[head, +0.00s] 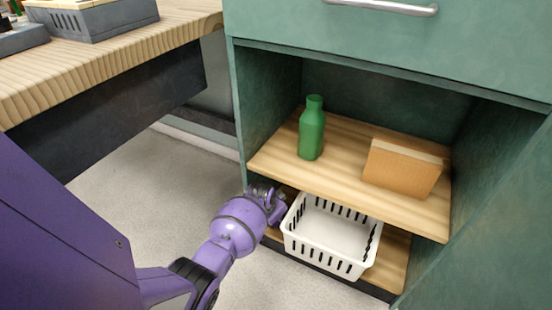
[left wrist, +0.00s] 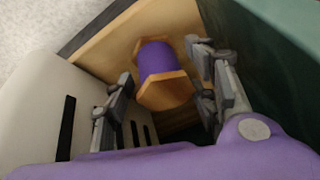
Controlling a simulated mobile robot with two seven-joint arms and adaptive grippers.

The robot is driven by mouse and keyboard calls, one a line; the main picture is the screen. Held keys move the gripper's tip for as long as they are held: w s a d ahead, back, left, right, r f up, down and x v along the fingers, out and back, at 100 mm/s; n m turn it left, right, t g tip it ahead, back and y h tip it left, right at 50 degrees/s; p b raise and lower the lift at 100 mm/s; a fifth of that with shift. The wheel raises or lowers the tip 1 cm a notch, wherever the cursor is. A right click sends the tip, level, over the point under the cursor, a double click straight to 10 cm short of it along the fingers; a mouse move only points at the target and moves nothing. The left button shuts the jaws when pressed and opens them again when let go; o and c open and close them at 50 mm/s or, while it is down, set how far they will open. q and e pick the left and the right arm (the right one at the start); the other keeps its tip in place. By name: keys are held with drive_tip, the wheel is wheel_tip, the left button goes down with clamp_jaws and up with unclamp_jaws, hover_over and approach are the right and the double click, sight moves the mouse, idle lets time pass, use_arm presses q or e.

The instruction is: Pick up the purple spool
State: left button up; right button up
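The purple spool (left wrist: 155,58) has wooden end flanges and shows in the left wrist view. It is on the wooden lower shelf, close to the dark green cabinet side wall. My left gripper (left wrist: 162,68) is open, with one finger on each side of the spool. I cannot tell whether either finger touches it. In the head view my left gripper (head: 268,196) reaches into the cabinet's lower opening beside the basket, and the spool is hidden there. My right gripper is not in view.
The white slotted basket (head: 331,255) stands close beside my left gripper on the lower shelf (head: 392,268). The upper shelf (head: 345,186) above holds a green bottle (head: 312,130) and a cardboard box (head: 402,172). A wooden worktop (head: 120,45) is at the upper left.

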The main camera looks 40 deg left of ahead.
use_arm(q)
drive_tip(key=c, duration=0.9)
drive_tip(key=shift+c, duration=0.2)
drive_tip(key=shift+r, duration=0.1)
